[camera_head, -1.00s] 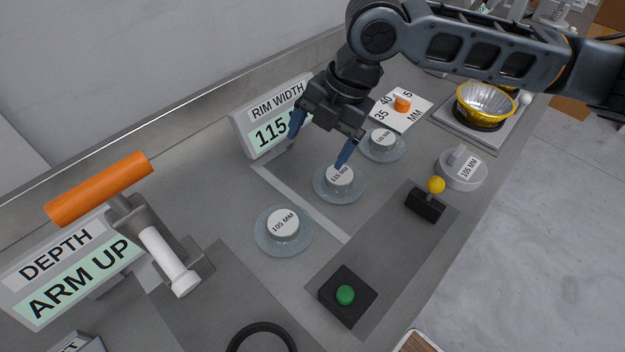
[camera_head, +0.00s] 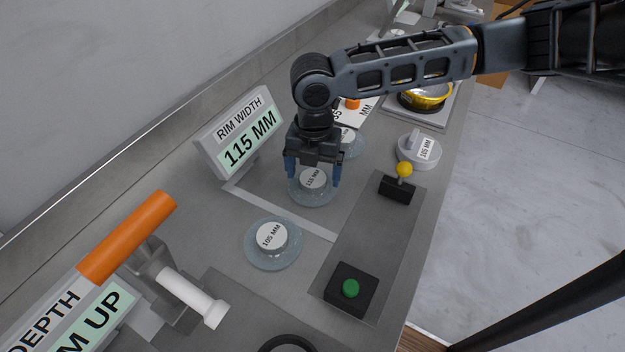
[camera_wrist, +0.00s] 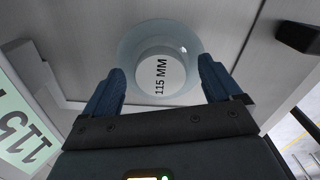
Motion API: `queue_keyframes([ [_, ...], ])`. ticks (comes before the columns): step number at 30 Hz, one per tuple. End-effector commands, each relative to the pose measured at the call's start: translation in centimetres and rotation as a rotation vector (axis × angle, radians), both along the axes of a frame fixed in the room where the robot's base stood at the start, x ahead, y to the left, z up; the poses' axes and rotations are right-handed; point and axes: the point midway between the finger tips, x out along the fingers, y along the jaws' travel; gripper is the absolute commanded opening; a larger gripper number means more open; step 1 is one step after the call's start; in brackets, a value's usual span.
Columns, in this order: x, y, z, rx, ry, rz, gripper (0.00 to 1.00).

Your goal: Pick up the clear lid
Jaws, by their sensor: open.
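The clear lid marked 115 MM (camera_head: 312,196) lies on the counter, a translucent disc with a raised round knob and white label. It also shows in the wrist view (camera_wrist: 130,50), just past my fingertips. My gripper (camera_head: 313,180) is open above it, with a blue finger at either side of the knob. I cannot tell whether the fingers touch the lid. Another clear lid marked 105 MM (camera_head: 272,255) lies nearer. A third clear lid (camera_head: 351,146) lies behind my gripper, partly hidden. The rim width display (camera_head: 243,136) reads 115 MM.
A green button box (camera_head: 350,290) and a yellow-knobbed lever (camera_head: 398,185) stand to the right. An orange-handled press (camera_head: 128,236) stands front left.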

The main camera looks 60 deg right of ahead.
Motion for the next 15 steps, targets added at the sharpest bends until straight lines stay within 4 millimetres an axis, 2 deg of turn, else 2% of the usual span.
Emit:
queue_keyframes([
  [9,0.02,0.04,-0.56,0.000,-0.001,0.000,0.91],
  [15,0.02,0.04,-0.53,0.000,-0.001,0.000,0.71],
])
